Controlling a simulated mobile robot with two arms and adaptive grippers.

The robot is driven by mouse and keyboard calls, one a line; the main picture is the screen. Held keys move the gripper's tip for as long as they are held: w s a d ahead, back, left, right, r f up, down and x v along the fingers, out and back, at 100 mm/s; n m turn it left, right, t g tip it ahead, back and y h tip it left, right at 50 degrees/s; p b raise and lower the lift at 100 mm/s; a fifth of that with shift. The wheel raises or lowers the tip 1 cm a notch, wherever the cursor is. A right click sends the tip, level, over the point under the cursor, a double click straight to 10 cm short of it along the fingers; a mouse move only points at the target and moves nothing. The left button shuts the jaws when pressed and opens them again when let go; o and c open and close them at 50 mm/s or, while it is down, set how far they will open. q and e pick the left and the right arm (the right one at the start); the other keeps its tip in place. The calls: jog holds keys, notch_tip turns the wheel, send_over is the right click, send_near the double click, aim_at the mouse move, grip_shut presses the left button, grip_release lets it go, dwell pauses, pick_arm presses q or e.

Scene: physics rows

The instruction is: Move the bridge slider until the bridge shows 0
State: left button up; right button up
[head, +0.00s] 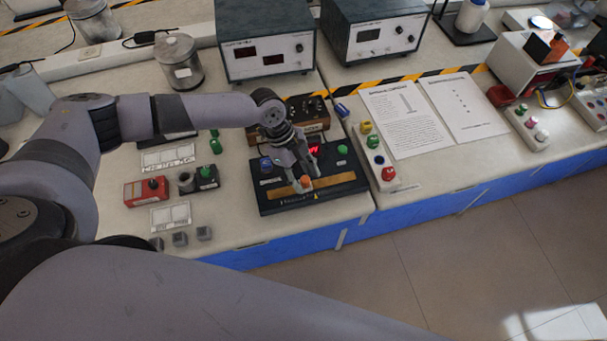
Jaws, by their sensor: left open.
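The bridge is a black box (268,204) near the front edge of the bench, with a brown strip (345,181) along its front. A small orange slider (305,181) stands on the strip. A red lit display (313,149) is on the box, partly hidden by my gripper, and I cannot read its value. A green terminal (342,149) is at its right and a blue one (266,164) at its left. My left gripper (306,183) is open and points down, its fingertips around the slider. I cannot tell whether they touch it. My right gripper is out of view.
A brown box (308,106) with dark knobs stands right behind the bridge. A white strip with coloured buttons (377,158) and printed sheets (405,120) lie to the right. A red box (146,192) and small grey blocks (180,239) are at left. Grey instruments (264,40) stand behind.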

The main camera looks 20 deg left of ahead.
pick_arm(q)
jog(key=v, duration=1.2)
jog(key=shift+d, duration=0.1)
